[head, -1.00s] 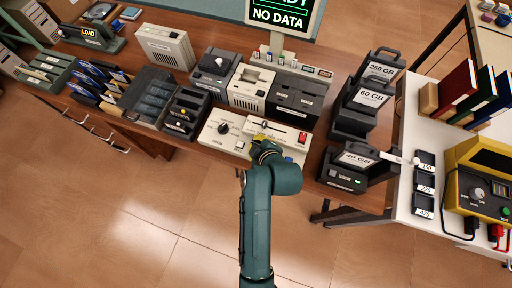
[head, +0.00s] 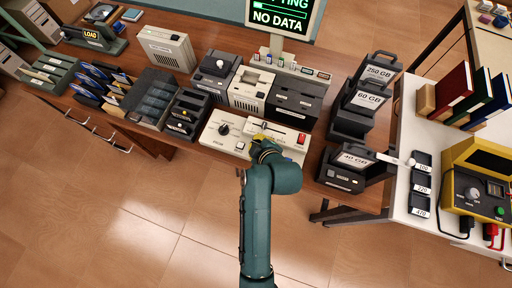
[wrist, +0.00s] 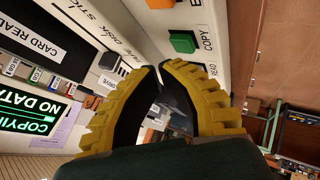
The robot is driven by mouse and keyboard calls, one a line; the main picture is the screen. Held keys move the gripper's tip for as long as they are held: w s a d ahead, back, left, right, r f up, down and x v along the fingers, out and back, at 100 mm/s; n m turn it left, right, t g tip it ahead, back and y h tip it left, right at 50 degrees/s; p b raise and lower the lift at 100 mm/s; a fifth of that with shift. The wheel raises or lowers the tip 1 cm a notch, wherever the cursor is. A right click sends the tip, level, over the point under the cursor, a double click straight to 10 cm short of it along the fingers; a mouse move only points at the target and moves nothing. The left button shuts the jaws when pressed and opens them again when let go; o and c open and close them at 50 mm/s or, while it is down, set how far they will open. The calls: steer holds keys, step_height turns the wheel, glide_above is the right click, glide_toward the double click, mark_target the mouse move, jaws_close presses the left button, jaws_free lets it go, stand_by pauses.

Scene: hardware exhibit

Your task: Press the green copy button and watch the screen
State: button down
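The green copy button (wrist: 182,41), labelled COPY, sits on the pale control panel (wrist: 205,15) in the wrist view. My gripper (wrist: 161,70) has its yellow, dark-padded fingertips together, with nothing held. The tips show below and left of the button, apart from it in the picture; actual contact or depth is unclear. In the head view my gripper (head: 262,146) is at the panel's front and hides the button. The screen (head: 281,15) at the back shows green text ending in NO DATA. In the wrist view the screen (wrist: 35,112) begins COPYI, partly cut off.
A red switch (head: 301,137) is at the panel's right end. Drive units (head: 272,96) stand behind the panel. A 40 GB drive (head: 343,168) stands right of it. Open floor (head: 150,220) lies in front.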

step_height(320, 180, up, 5)
steer(key=p, duration=0.5)
steer(key=shift+r, duration=0.15)
stand_by(0.6)
